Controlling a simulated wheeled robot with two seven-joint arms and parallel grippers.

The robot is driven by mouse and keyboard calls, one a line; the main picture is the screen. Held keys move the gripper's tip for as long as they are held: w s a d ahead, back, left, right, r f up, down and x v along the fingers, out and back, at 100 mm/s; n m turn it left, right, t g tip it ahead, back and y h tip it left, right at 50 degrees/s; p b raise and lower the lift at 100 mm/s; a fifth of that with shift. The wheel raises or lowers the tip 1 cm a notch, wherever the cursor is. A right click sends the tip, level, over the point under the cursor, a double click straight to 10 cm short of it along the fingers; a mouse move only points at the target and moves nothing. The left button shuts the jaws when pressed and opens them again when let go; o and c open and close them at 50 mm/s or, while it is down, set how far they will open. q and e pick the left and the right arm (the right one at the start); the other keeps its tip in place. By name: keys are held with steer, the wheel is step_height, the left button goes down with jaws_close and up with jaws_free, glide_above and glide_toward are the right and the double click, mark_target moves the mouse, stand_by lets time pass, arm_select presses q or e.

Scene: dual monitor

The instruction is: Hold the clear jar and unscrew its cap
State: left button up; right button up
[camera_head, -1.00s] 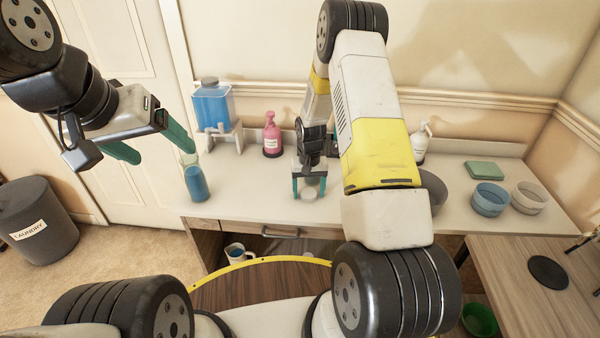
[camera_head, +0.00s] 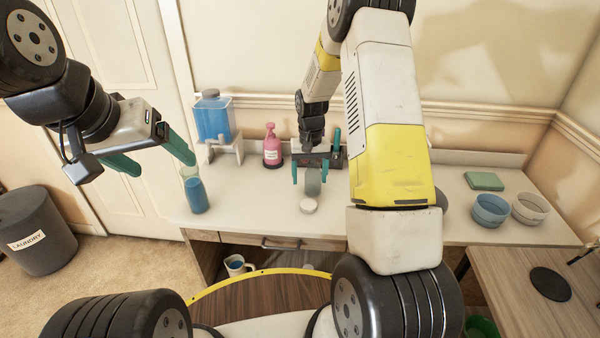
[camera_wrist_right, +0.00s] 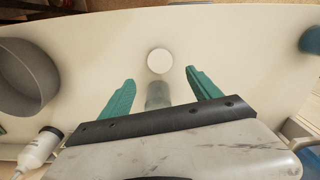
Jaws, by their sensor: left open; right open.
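A clear greyish jar (camera_head: 313,182) is on the desk, between the fingers of my right gripper (camera_head: 310,174). The gripper is open, and no firm contact with the jar shows. A round white cap (camera_head: 308,205) shows just on the near side of the jar, its round face up. In the right wrist view the jar (camera_wrist_right: 158,95) lies between the spread fingertips (camera_wrist_right: 157,78) and the cap (camera_wrist_right: 160,61) shows beyond it. Whether cap and jar touch, I cannot tell. My left gripper (camera_head: 160,160) is open and empty, in the air at the left.
A glass vessel with blue liquid (camera_head: 195,195) stands on the desk below my left gripper. A blue dispenser (camera_head: 212,118) and a pink bottle (camera_head: 272,146) stand behind. Bowls (camera_head: 490,209) stand at the right. The desk's front middle is clear.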

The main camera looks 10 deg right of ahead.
steer(key=s+r+t, duration=0.1)
steer(key=s+r, duration=0.2)
steer(key=r, duration=0.4)
steer(key=s+a+r+t+y, duration=0.1)
steer(key=s+r, duration=0.2)
steer(key=r, duration=0.4)
steer(key=s+r+t, duration=0.1)
steer(key=s+r, duration=0.3)
steer(key=r, duration=0.3)
steer(key=s+r+t, duration=0.1)
steer(key=s+r, duration=0.1)
steer(key=s, duration=0.3)
steer(key=s+a+r+n+t, duration=0.1)
steer(key=s+r, duration=0.2)
steer(key=s, duration=0.3)
steer(key=s+a+r+t+y, duration=0.1)
steer(key=s+r, duration=0.2)
steer(key=s, duration=0.3)
steer(key=shift+s+n, duration=0.25)
steer(key=shift+n, duration=0.15)
